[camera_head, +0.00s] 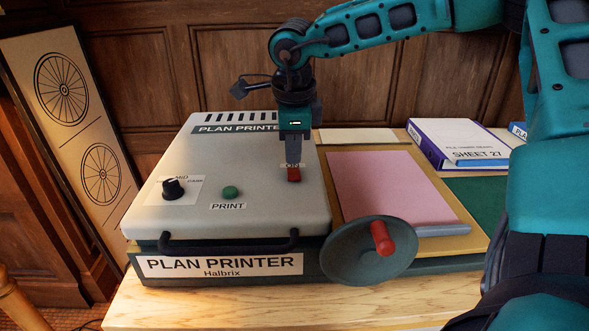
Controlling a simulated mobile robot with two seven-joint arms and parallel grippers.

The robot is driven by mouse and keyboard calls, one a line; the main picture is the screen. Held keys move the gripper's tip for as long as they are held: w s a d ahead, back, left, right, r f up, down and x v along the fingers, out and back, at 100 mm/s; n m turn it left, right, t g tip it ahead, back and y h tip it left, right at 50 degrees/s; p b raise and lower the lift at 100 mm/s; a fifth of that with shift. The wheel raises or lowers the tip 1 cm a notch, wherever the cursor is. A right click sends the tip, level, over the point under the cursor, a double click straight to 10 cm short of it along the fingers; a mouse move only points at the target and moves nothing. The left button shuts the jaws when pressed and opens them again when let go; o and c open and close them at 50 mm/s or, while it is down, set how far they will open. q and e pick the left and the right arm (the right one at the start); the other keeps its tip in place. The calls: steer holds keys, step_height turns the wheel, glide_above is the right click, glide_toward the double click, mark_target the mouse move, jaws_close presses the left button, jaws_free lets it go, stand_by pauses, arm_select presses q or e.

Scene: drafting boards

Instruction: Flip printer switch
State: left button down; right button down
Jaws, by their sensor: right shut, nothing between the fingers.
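The plan printer (250,190) stands on the table with its grey lid down. A small red switch (294,174) sits at the right side of the lid. My right gripper (291,162) points down, shut and empty, with its fingertips at the switch. It partly covers the switch and its label, so I cannot tell the switch's position or whether they touch. A green PRINT button (230,193) and a black knob (173,189) are on the lid's front left. My left gripper is not in view.
A dark handwheel (345,258) with a red grip is at the printer's front right. Pink paper (390,188) lies on a yellow board to the right. A purple binder (458,143) is behind it. A framed wheel drawing (65,130) leans at left. The front table strip is clear.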

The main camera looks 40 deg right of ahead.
mark_target(293, 168)
steer(key=shift+r+p, duration=1.55)
steer(key=shift+r, duration=1.5)
steer(key=shift+r, duration=0.1)
